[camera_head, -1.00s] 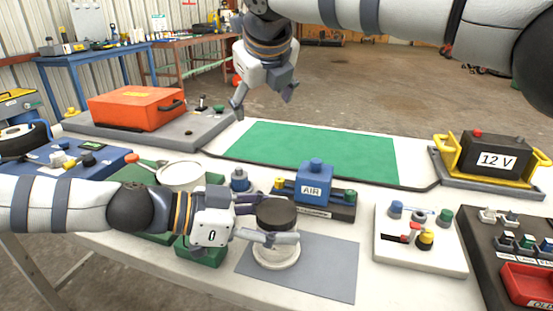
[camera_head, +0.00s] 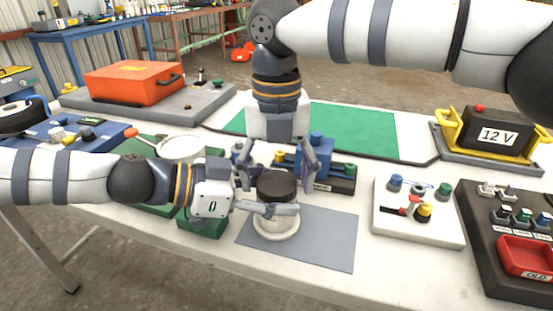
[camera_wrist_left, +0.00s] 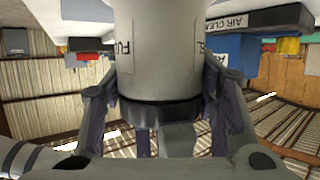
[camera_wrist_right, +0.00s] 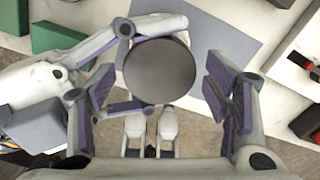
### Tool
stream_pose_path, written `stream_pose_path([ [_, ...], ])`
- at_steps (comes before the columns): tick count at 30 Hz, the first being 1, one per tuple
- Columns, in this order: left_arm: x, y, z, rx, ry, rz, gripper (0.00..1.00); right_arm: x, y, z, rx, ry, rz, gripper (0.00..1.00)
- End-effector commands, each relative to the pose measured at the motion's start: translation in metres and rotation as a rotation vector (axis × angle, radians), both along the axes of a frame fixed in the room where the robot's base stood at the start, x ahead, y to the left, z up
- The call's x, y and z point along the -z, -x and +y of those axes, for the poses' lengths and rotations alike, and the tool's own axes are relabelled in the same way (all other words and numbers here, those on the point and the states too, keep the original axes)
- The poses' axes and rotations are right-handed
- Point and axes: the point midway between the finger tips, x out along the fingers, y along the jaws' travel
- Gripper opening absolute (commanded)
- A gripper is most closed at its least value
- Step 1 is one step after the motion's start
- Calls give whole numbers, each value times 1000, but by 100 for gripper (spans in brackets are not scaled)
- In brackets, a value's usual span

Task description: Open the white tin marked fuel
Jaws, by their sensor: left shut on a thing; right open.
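The white tin (camera_head: 277,222) with a black lid (camera_head: 276,186) stands upright on a grey mat (camera_head: 325,240). In the left wrist view the tin (camera_wrist_left: 160,50) looks upside down, with part of its FUEL label at the sides. My left gripper (camera_head: 265,208) is shut around the tin's side, below the lid. My right gripper (camera_head: 277,165) points down above the lid, fingers open on both sides. In the right wrist view the round lid (camera_wrist_right: 160,70) lies ahead of and between the open fingers (camera_wrist_right: 165,95), apart from them.
A blue AIR block (camera_head: 316,150) stands just behind the tin. A white funnel-like dish (camera_head: 181,149) is left, near my left arm. A white board with knobs (camera_head: 415,215) and a 12 V battery (camera_head: 492,145) are right. The green mat (camera_head: 355,130) has free room.

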Motion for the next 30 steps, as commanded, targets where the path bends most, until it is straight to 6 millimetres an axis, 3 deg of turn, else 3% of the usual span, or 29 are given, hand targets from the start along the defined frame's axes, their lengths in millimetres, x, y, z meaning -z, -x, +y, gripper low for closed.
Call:
stream_pose_path([
  [5,1,0,0,0,-1,1,0,0,0,0,0,0,0,71],
  [12,1,0,0,0,-1,1,0,0,0,0,0,0,-1,21],
  [15,1,0,0,0,-1,1,0,0,0,0,-27,0,0,21],
  [21,1,0,0,1,-1,1,0,0,-1,0,-283,0,-2,21],
  [28,1,1,-1,4,0,1,0,0,-1,0,-297,0,-3,21],
  [29,1,1,-1,4,0,1,0,0,-1,0,-296,0,-3,56],
  [30,1,1,-1,5,0,2,0,0,-1,0,-296,0,-3,65],
])
